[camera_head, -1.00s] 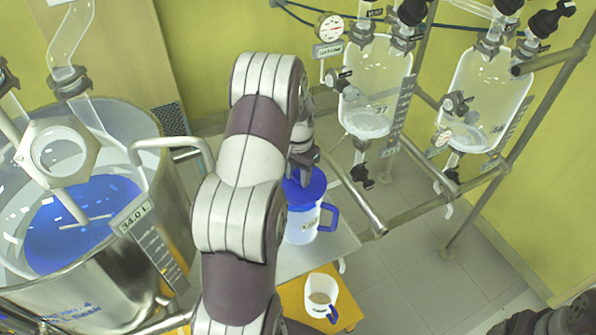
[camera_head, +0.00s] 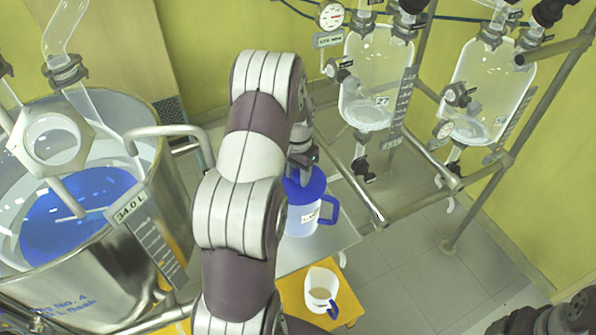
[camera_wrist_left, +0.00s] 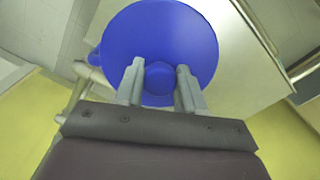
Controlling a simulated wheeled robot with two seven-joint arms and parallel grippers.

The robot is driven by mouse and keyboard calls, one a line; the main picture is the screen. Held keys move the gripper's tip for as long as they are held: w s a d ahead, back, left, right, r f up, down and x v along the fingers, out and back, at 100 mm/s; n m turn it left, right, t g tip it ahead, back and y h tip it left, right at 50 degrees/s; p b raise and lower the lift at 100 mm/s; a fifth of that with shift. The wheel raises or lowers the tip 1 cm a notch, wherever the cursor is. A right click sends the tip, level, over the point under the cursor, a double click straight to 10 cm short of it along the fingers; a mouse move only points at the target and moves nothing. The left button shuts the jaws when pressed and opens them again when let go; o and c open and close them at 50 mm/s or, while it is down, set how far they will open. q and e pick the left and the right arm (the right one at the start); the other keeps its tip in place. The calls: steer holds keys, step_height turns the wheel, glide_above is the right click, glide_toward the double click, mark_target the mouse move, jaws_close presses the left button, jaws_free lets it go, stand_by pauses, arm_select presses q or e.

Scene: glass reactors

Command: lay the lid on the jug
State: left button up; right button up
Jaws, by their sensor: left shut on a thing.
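The jug (camera_head: 300,222) is a pale, translucent vessel with a blue handle, standing upright on a light grey surface. The round blue lid (camera_head: 312,184) is over its mouth and looks level. I cannot tell whether it rests on the rim or is just above it. My left gripper (camera_head: 303,160) is above the lid, partly hidden by my arm. In the left wrist view its fingers (camera_wrist_left: 159,88) are shut on the knob of the lid (camera_wrist_left: 160,35). The lid hides the jug's mouth there. My right gripper does not show.
A white mug (camera_head: 320,285) with a blue handle stands on an orange mat (camera_head: 350,300) in front of the jug. A large steel tank (camera_head: 85,290) with blue liquid stands at left. Glass reactors (camera_head: 378,75) on a metal frame (camera_head: 410,215) stand behind at right.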

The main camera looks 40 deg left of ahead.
arm_select(q)
steer(key=shift+s+f, duration=0.2)
steer(key=shift+f, duration=0.1)
steer(key=o, duration=1.1)
steer(key=shift+o, duration=0.2)
steer(key=shift+w, duration=0.1)
step_height(320, 180, up, 9)
steer(key=shift+b, duration=0.75)
step_height(320, 180, up, 4)
steer(key=shift+f+p, duration=0.1)
steer(key=shift+p, duration=1.15)
